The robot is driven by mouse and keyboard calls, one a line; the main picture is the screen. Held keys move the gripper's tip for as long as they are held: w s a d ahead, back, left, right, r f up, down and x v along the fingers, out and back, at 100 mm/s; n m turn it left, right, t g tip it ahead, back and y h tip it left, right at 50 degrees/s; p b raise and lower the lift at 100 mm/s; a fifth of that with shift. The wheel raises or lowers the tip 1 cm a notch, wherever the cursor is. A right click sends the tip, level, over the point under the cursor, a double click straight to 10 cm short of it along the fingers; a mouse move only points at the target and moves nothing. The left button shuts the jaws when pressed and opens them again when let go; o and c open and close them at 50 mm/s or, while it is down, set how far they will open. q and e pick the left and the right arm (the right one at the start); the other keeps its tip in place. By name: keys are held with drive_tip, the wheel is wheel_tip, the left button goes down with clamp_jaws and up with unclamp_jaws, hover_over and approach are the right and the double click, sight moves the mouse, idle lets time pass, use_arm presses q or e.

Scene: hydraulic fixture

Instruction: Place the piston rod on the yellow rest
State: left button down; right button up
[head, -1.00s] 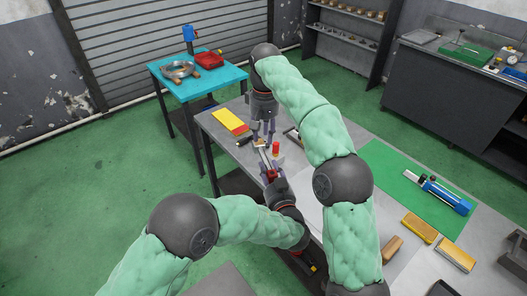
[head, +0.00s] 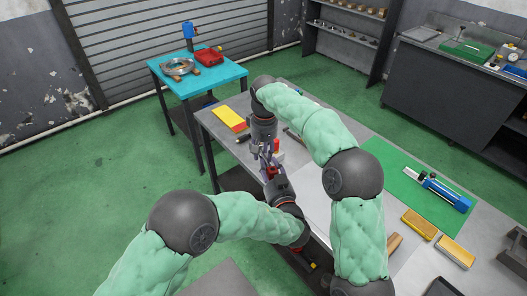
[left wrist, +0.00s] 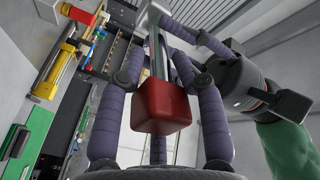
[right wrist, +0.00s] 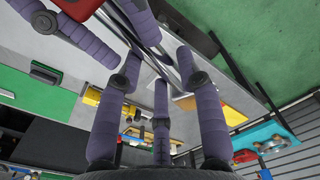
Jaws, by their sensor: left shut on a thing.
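The piston rod, a bright metal bar with a red block (left wrist: 162,105) at its near end, is in my left gripper (head: 268,168). In the left wrist view the fingers close around it and the bar runs away upward. My right gripper (head: 264,146) comes down from the far side. In the right wrist view its fingers are apart, with the metal bar (right wrist: 148,32) passing across near their tips; contact is unclear. A yellow piece with a red side (head: 229,118), perhaps the yellow rest, lies at the table's far left corner, apart from the rod.
A turquoise table (head: 205,85) stands beyond a gap.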

drive_tip(key=shift+a, duration=0.1)
clamp_jaws()
use_arm(q)
drive_tip(key=c, duration=0.7)
unclamp_jaws()
use_arm(e)
drive_tip(key=shift+r, duration=0.1)
use_arm(q)
drive_tip(key=shift+f, duration=0.1)
